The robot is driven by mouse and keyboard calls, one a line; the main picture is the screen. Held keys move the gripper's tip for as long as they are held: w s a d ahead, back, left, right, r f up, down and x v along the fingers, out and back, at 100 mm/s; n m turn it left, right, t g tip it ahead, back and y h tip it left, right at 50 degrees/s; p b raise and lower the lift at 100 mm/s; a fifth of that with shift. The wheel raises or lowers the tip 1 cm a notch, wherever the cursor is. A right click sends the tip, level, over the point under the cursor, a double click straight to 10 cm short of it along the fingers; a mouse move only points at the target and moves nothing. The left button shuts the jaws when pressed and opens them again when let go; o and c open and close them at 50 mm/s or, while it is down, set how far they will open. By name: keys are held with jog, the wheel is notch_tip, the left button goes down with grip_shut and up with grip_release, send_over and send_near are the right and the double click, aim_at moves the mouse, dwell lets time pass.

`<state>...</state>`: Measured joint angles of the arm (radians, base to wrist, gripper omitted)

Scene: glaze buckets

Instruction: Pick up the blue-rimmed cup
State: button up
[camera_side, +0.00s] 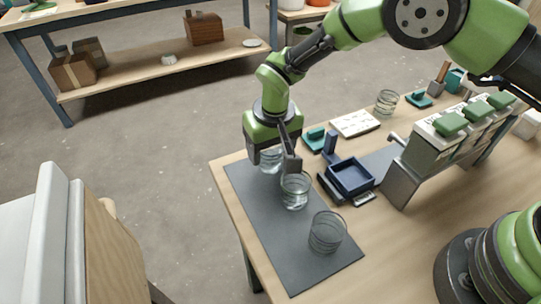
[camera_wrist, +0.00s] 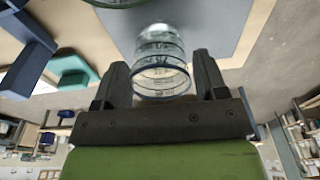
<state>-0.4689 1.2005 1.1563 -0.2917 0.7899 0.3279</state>
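The blue-rimmed cup (camera_wrist: 160,75) is clear glass with thin bands and stands between my two fingers in the wrist view. In the side view, the clear cup (camera_side: 270,161) under my gripper is the farthest of three in a row on the dark grey mat (camera_side: 262,215). My gripper (camera_side: 272,158) points down over it, and one finger partly hides it. In the wrist view, my gripper (camera_wrist: 160,72) has its fingers apart, one on each side of the cup, with narrow gaps. I see no clear contact.
Two more clear cups stand nearer on the mat, a middle one (camera_side: 295,191) and a front one (camera_side: 327,232). A blue square tray (camera_side: 352,176) and a rack with green-topped parts (camera_side: 440,150) stand to the right. Another clear cup (camera_side: 386,103) stands at the back.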

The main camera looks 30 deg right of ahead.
jog(key=c, duration=0.4)
jog(key=shift+o, duration=0.2)
notch_tip(320, 180, up, 8)
jog(key=shift+f, duration=0.25)
jog(key=shift+r, duration=0.15)
